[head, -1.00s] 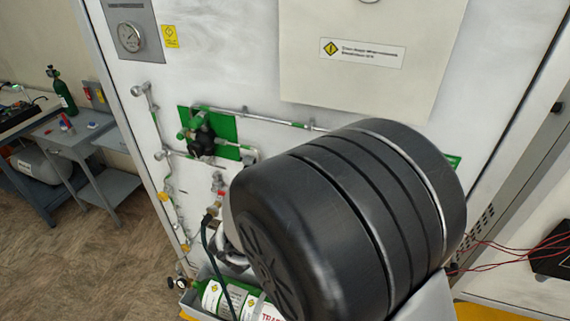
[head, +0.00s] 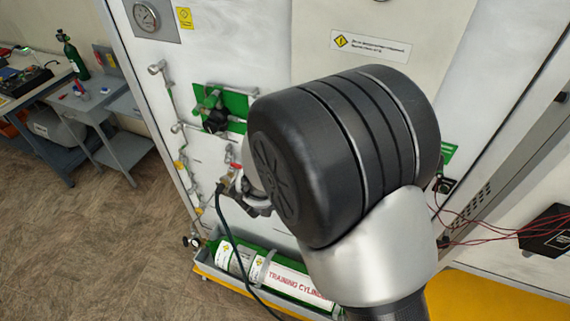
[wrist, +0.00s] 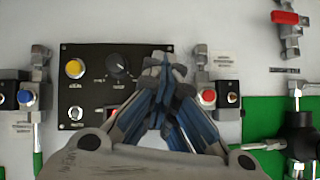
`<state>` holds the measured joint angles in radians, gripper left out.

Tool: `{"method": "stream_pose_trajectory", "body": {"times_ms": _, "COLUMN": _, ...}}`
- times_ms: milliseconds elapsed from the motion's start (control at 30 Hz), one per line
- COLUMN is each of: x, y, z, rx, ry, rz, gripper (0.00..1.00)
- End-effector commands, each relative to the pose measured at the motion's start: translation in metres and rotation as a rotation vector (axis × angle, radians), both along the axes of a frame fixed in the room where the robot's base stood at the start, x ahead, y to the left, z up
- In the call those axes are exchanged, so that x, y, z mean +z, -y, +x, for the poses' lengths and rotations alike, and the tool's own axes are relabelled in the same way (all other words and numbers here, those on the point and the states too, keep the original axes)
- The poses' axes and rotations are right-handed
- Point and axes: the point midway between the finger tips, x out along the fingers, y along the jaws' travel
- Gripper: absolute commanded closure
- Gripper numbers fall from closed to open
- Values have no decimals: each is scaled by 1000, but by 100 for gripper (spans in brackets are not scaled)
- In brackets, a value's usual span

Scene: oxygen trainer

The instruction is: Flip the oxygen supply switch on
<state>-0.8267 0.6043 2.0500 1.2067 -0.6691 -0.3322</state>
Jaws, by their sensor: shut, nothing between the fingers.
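My gripper (wrist: 168,75) is shut and empty in the wrist view, its blue and grey fingers together in front of a black control panel (wrist: 92,90). The panel carries a yellow button (wrist: 75,68), a dark rotary knob (wrist: 121,66) and a small metal toggle or button (wrist: 77,113). A reddish control (wrist: 112,112) is partly hidden by the left finger. The lettering is too small to tell which control is the oxygen supply switch. In the head view my arm covers the panel. I cannot tell whether the fingertips touch the panel.
A red button (wrist: 208,96) and a blue button (wrist: 25,97) flank the panel. A red-handled valve (wrist: 290,17) is at upper right. In the head view, pipework and a green-backed valve (head: 215,118) line the wall. A training cylinder (head: 295,282) lies below, with a hose (head: 234,250) over it.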

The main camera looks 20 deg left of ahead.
Motion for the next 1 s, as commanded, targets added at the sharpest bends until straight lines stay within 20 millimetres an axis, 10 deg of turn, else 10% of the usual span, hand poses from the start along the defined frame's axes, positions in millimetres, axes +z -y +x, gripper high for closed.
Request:
{"method": "stream_pose_trajectory", "body": {"times_ms": 500, "x": -2, "y": 1, "z": -1, "rx": 0, "ry": -4, "rz": -2, "gripper": 74}}
{"method": "stream_pose_trajectory", "body": {"times_ms": 1000, "x": 14, "y": -1, "z": -19, "rx": 3, "ry": 0, "rz": 1, "gripper": 74}}
